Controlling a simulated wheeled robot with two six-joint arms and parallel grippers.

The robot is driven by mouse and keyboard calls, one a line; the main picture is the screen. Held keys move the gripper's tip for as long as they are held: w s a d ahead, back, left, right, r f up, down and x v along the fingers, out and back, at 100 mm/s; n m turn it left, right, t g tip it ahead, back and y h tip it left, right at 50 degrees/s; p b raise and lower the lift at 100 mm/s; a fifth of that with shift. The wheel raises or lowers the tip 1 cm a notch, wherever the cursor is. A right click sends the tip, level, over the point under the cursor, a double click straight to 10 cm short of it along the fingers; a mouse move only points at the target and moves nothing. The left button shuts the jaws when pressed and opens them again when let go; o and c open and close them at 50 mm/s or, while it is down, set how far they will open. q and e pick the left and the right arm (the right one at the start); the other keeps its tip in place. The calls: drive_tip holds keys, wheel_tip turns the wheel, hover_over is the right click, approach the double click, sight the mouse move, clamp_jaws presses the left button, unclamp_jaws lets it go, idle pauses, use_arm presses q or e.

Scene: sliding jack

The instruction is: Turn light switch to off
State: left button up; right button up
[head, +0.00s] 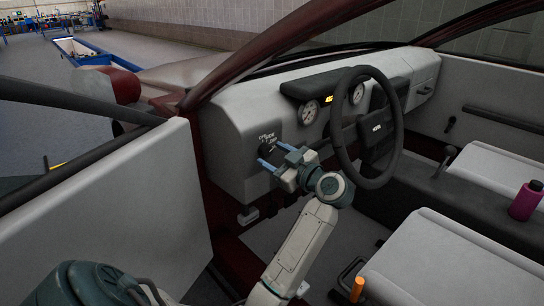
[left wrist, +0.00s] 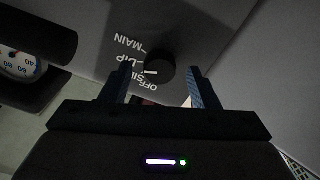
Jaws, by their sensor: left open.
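The light switch is a round black knob (left wrist: 160,69) on the grey dashboard panel, with white labels MAIN, DIP, SIDE and OFF around one side. In the left wrist view the labels appear upside down. A small white mark on the knob faces the labels on its left, near SIDE; the exact setting is hard to tell. In the head view the knob (head: 267,148) shows just beyond my left gripper (head: 275,156). The left gripper is open, with its two blue fingers on either side of the knob in the wrist view. I cannot tell whether they touch it. My right gripper is out of view.
The steering wheel (head: 340,135) stands close to the right of my left gripper. White gauges (head: 310,112) sit behind it. The open door (head: 110,215) is on the left. A purple bottle (head: 525,201) stands on the right and an orange cylinder (head: 357,289) near the front seat.

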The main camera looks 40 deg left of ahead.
use_arm(q)
drive_tip(key=shift+a, duration=0.7)
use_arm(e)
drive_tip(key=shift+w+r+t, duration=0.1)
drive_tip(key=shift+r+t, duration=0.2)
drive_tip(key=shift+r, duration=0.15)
use_arm(q)
drive_tip(key=shift+c, duration=0.4)
